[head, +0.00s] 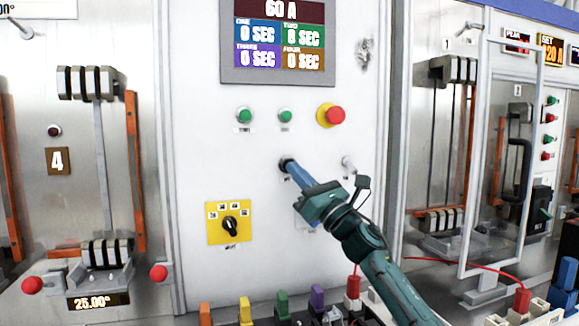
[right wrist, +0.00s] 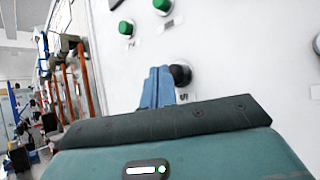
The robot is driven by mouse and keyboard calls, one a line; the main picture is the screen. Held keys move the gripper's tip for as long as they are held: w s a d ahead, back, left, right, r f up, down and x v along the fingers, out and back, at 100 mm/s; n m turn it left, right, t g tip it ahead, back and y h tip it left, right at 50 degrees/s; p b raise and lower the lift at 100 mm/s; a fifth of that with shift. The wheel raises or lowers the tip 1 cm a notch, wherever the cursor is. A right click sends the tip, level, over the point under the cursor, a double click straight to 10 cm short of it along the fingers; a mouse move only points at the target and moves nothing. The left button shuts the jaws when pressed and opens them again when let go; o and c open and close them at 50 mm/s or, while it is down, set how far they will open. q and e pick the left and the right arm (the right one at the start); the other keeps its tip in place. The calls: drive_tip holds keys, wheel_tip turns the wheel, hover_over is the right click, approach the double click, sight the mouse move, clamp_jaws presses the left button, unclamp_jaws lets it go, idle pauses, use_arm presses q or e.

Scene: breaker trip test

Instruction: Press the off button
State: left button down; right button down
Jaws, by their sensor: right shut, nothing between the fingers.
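A dark round button (head: 284,163) sits on the white panel (head: 200,160), below a row of two green buttons and a red one. Its label is too small to read, so I cannot tell for certain that it is the off button. My right gripper (head: 291,170) is shut and empty, with its blue fingertips at this button and partly covering it. In the right wrist view the fingertips (right wrist: 159,70) lie just beside the black button (right wrist: 181,75); I cannot tell whether they touch it. My left gripper is not in view.
Two green buttons (head: 244,117) (head: 285,116) and a red button on a yellow base (head: 335,115) are above. A small metal switch (head: 348,163) is to the right. A yellow rotary selector (head: 229,223) is lower left. Coloured plugs (head: 282,305) line the bottom edge.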

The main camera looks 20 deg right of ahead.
idle(0.5)
drive_tip(key=shift+w+b, duration=0.45)
drive_tip(key=shift+w+b, duration=0.4)
drive_tip(key=shift+w, duration=0.05)
idle(0.6)
drive_tip(key=shift+s, duration=0.9)
drive_tip(key=shift+s+p, duration=1)
drive_tip(key=shift+s, duration=1.5)
